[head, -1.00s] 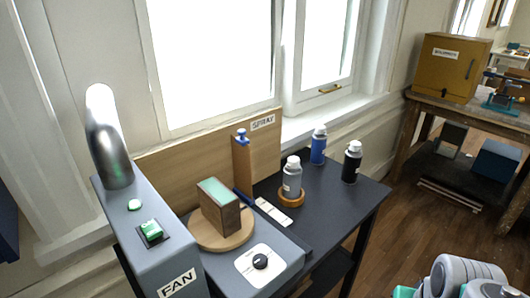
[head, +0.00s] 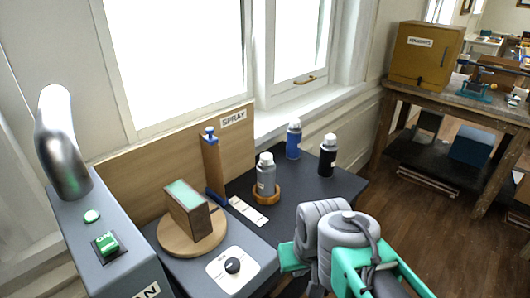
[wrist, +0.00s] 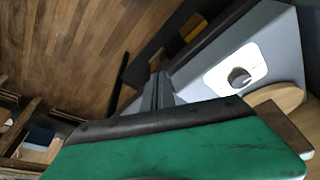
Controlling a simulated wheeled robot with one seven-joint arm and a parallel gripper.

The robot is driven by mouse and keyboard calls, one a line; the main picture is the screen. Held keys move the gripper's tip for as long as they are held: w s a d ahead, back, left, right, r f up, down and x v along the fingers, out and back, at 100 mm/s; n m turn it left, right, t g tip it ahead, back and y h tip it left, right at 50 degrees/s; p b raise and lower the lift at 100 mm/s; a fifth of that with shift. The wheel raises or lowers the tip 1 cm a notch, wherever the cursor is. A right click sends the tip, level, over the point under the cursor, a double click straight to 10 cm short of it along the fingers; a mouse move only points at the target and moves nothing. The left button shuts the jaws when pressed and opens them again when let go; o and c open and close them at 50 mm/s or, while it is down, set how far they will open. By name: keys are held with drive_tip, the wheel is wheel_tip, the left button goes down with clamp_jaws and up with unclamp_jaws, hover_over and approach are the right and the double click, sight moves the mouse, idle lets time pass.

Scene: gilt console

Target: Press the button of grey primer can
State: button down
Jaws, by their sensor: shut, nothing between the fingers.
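The grey primer can (head: 266,178) stands upright on a round wooden base (head: 268,193) on the dark table, with a pale cap on top. Its button is too small to make out. My arm is at the lower right of the head view, in front of and to the right of the can and apart from it. My gripper (wrist: 158,90) shows in the wrist view with its dark fingers shut and empty. The fingers are hard to make out in the head view. I cannot pick out the can in the wrist view.
A blue can (head: 293,140) and a black can (head: 327,157) stand behind. A wooden post (head: 212,158) and white strip (head: 248,214) are left of the can. A block (head: 188,209) on a round board, a knob plate (head: 217,271) and the fan housing (head: 75,240) are further left.

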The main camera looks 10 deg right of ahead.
drive_tip(key=w+r+n+t+y+b, duration=0.1)
drive_tip(key=w+r+t+y+b, duration=0.15)
drive_tip(key=w, duration=0.65)
drive_tip(key=w+r+n+t+y+b, duration=0.1)
drive_tip(key=w+r+n+t+b, duration=0.15)
drive_tip(key=w, duration=0.75)
drive_tip(key=n+t+y+b, duration=0.2)
drive_tip(key=y+b, duration=0.1)
approach(266, 158)
drive_tip(key=s, duration=0.2)
drive_tip(key=w+d+r+n+t+y+b, duration=0.1)
drive_tip(key=w+d+r+n+t+y, duration=0.1)
drive_tip(key=d+r+y, duration=0.15)
drive_tip(key=shift+m+h, duration=0.25)
drive_tip(key=shift+h, duration=0.25)
drive_tip(key=w+a+f, duration=0.1)
drive_tip(key=w+a, duration=0.1)
drive_tip(key=w+a+f+p, duration=0.1)
drive_tip(key=w+a+f, duration=0.1)
drive_tip(key=w, duration=0.1)
drive_tip(key=w+a+f, duration=0.2)
drive_tip(key=shift+w+a+p, duration=0.15)
drive_tip(key=shift+w+p, duration=0.05)
drive_tip(key=shift+p, duration=0.1)
drive_tip(key=shift+f, duration=0.65)
drive_tip(key=shift+f, duration=0.1)
